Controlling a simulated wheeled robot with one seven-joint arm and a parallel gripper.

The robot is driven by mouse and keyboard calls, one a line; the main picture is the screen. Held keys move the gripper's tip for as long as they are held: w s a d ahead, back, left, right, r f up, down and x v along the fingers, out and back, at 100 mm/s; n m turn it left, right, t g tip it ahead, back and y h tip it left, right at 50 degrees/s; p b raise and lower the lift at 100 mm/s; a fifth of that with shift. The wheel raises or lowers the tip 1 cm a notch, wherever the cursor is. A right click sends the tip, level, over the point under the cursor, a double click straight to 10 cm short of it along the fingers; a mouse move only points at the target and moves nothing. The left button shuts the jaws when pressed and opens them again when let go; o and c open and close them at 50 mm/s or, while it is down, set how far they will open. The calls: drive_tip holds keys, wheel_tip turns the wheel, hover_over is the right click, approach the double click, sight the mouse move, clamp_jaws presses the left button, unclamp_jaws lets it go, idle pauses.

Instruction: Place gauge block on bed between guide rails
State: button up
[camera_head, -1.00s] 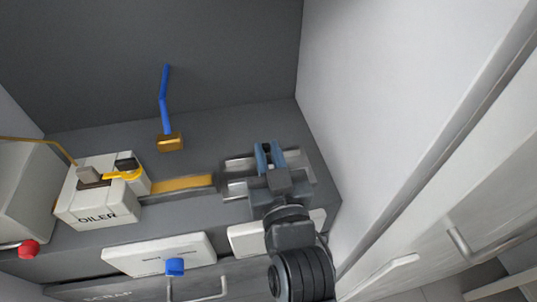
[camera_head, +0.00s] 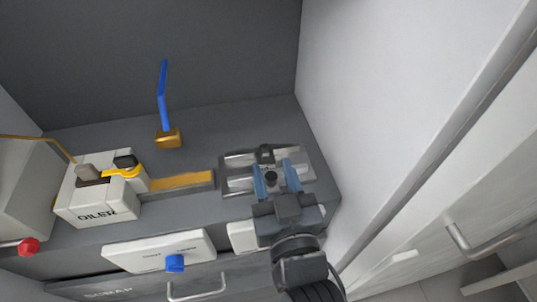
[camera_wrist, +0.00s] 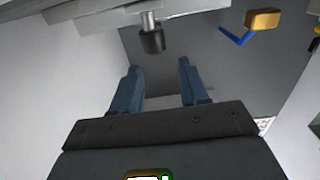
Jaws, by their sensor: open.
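The bed with its two metal guide rails (camera_head: 238,161) lies at the right end of the counter. A dark round knob on a short metal stem, apparently the gauge block's handle (camera_head: 270,178), stands over the bed between my fingers. The knob (camera_wrist: 152,40) also shows in the wrist view, beyond my fingertips, joined to grey metal. The block's body is hard to tell from the bed, so its exact seating is unclear. My gripper (camera_head: 272,167) is open, with blue fingers apart on either side of the knob. It also shows open in the wrist view (camera_wrist: 159,66).
A brass strip (camera_head: 182,182) runs left of the bed toward the white oiler (camera_head: 98,200). A brass block with a blue lever (camera_head: 168,138) stands behind. A white wall (camera_head: 370,110) rises close on the right. A panel with a blue knob (camera_head: 174,263) is in front.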

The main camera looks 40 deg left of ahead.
drive_tip(key=v, duration=0.6)
drive_tip(key=shift+s+d+r+b, duration=0.25)
drive_tip(key=shift+d+b, duration=0.05)
drive_tip(key=shift+b, duration=0.1)
drive_tip(key=s+d+f+m+t+h, duration=0.1)
drive_tip(key=s+d+f+m+h, duration=0.1)
drive_tip(key=d, duration=0.6)
drive_tip(key=s+d+f+m+t+h, duration=0.1)
drive_tip(key=s+d+f+m+h, duration=0.15)
drive_tip(key=d, duration=0.45)
drive_tip(key=s+d+f+m+t+h, duration=0.1)
drive_tip(key=s+d+h, duration=0.15)
drive_tip(key=d, duration=0.55)
drive_tip(key=s+d+r+m+h, duration=0.2)
drive_tip(key=s+d+h, duration=0.1)
drive_tip(key=s+d, duration=0.2)
drive_tip(key=s+d+r+m+h, duration=0.2)
drive_tip(key=s+d+h, duration=0.1)
drive_tip(key=s+d, duration=0.3)
drive_tip(key=s, duration=0.2)
drive_tip(key=shift+s+h, duration=0.25)
drive_tip(key=shift+h, duration=0.15)
